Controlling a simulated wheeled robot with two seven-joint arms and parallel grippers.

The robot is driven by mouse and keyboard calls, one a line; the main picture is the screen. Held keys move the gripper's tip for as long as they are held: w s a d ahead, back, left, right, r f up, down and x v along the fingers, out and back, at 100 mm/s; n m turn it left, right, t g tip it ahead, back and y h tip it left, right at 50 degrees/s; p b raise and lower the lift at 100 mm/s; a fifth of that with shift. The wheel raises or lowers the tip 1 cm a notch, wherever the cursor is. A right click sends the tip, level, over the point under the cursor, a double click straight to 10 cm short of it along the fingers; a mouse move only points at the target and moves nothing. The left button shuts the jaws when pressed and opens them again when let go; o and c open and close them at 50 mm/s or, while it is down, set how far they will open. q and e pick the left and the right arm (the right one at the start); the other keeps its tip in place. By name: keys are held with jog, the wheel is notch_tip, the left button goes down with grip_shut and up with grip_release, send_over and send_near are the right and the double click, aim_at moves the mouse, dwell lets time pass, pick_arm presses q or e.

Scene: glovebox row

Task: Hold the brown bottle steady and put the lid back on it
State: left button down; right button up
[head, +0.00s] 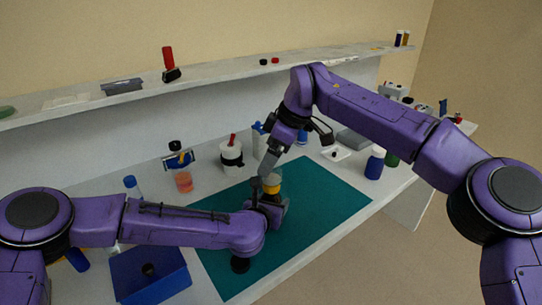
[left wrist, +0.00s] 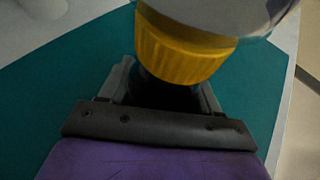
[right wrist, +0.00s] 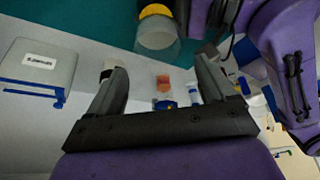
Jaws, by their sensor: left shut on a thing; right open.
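The brown bottle is mostly hidden in the head view. In the left wrist view a dark body (left wrist: 170,92), which looks like the bottle, sits between the fingers of my left gripper (left wrist: 166,82). My left gripper is shut on it over the green mat, and also shows in the head view (head: 271,203). My right gripper (head: 266,169) reaches down from above, close to the left one. In the right wrist view (right wrist: 160,78) its fingers are wide apart with nothing held between them. I cannot make out the lid for certain; a small black piece lies on a white dish (head: 341,154).
An orange-filled beaker (head: 184,182), a white pot (head: 231,155) and a blue bottle (head: 375,163) stand around the green mat (head: 325,205). A blue box (head: 155,285) is front left. The mat's right side is clear.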

pick_arm(q)
jog(key=shift+c, duration=0.8)
grip_release()
pick_arm(e)
jog(key=v, duration=1.2)
pick_arm(q)
jog(key=b+v, duration=0.1)
jog(key=v, duration=0.9)
jog(key=shift+s+a+b, duration=0.1)
jog(key=shift+s+b, duration=0.1)
jog(key=shift+b, duration=0.1)
pick_arm(e)
jog(key=shift+f, duration=0.85)
